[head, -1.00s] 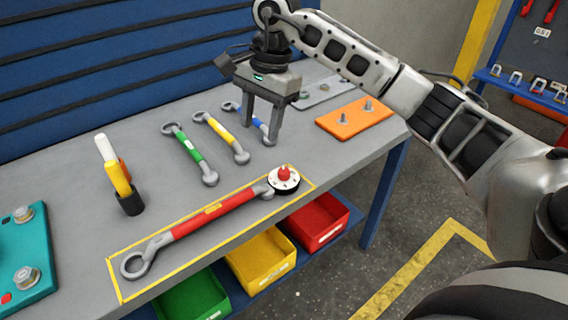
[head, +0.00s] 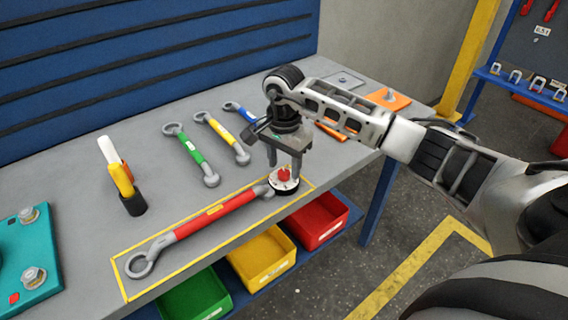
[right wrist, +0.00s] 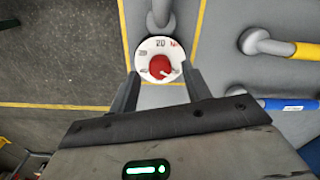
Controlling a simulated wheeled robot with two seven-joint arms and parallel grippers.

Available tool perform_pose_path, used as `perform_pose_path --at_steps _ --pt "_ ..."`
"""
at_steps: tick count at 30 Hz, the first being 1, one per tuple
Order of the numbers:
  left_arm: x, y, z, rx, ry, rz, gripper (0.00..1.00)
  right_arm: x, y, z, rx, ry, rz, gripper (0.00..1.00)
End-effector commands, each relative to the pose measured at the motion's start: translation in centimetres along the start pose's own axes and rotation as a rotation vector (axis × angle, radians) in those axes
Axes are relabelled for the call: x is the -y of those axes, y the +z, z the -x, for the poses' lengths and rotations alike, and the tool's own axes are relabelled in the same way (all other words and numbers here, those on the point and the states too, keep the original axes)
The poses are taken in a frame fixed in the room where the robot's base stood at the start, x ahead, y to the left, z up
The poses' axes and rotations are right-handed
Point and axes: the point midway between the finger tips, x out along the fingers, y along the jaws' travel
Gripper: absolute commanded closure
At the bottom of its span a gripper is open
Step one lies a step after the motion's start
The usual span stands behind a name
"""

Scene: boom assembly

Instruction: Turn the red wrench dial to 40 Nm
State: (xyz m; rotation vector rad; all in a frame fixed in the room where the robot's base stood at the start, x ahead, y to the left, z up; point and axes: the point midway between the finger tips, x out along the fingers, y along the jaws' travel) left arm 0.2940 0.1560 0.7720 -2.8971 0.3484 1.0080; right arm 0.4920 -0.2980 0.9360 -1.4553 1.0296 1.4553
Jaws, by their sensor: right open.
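The red wrench (head: 215,215) lies inside a yellow outline on the grey bench. At its right end is a round white dial (head: 284,186) with dark markings and a red knob (head: 285,173). In the right wrist view the dial (right wrist: 147,54) and red knob (right wrist: 160,67) sit between the finger tips; "20" can be read at the top, other marks are too small to read. My right gripper (head: 284,170) is open just above the dial, its fingers (right wrist: 160,80) on either side of the knob, apart from it. My left gripper is not in view.
A green wrench (head: 191,155), a yellow wrench (head: 222,137) and a partly hidden blue wrench (head: 240,112) lie behind. Yellow (head: 262,262) and red (head: 318,220) bins sit below the bench.

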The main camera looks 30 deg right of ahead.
Motion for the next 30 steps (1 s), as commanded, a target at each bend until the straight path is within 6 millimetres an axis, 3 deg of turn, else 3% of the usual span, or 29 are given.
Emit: perform_pose_path --at_steps 6,14,18,19,30 --pt "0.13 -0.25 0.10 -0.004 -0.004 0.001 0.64 0.00 0.01 -1.40 0.000 0.000 0.000 0.52" --pt "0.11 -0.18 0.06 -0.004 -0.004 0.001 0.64 0.01 0.01 -1.49 0.000 -0.001 0.000 0.52" --pt "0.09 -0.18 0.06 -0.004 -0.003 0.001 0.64 0.01 0.02 -1.47 0.000 -0.001 0.000 0.91" --pt "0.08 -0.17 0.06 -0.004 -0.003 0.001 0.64 0.01 0.02 -1.47 0.000 -0.001 0.000 0.97" --pt "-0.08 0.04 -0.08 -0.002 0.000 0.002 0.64 0.00 -0.02 -1.48 0.000 -0.001 -0.042 0.97"
